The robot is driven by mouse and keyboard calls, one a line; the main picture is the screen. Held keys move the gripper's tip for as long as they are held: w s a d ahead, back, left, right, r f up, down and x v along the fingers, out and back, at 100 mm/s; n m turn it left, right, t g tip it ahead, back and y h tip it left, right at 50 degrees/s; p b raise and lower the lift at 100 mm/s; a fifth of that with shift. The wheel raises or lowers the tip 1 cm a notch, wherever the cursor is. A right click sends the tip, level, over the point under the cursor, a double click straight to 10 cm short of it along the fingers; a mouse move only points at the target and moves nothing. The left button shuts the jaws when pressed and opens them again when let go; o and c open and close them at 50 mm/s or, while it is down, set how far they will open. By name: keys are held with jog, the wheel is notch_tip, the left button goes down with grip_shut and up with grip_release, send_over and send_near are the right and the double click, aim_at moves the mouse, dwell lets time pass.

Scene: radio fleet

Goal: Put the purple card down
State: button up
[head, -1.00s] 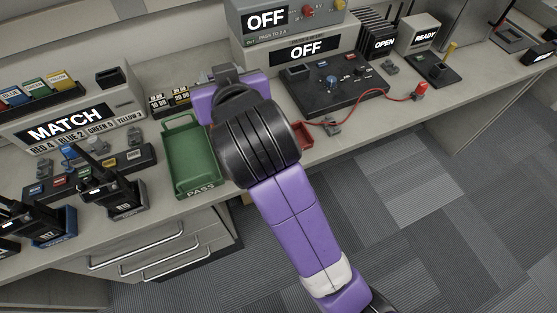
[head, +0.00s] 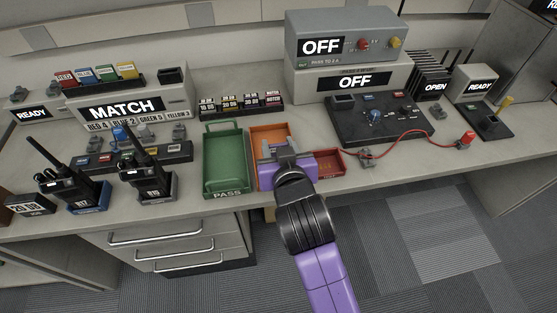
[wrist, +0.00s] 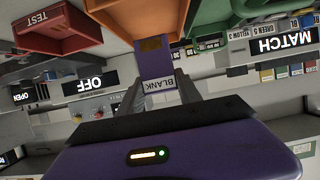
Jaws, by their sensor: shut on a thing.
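The purple card (wrist: 157,63) shows in the wrist view, which is upside down. It has a white label reading BLANK with a digit and a gold patch at its far end. My gripper (wrist: 160,92) is shut on its labelled end. In the head view, my gripper (head: 284,152) is over the front of the orange tray (head: 268,133), and I cannot make out the card there. The orange tray also shows in the wrist view (wrist: 128,14), close beyond the card. I cannot tell whether the card touches it.
The green PASS tray (head: 224,186) stands left of the orange tray. A red tray (head: 328,158) is at right, marked TEST in the wrist view (wrist: 62,42). Radios (head: 70,188) stand at left. A red cable (head: 420,147) crosses the counter at right.

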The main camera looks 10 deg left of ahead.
jog(key=shift+f, duration=2.7)
jog(key=shift+f, duration=0.1)
jog(key=shift+f+b, duration=0.1)
jog(key=shift+b, duration=0.2)
jog(key=o, duration=1.3)
jog(key=shift+r, duration=0.35)
jog(key=v, duration=1.2)
jog(key=shift+f, duration=0.25)
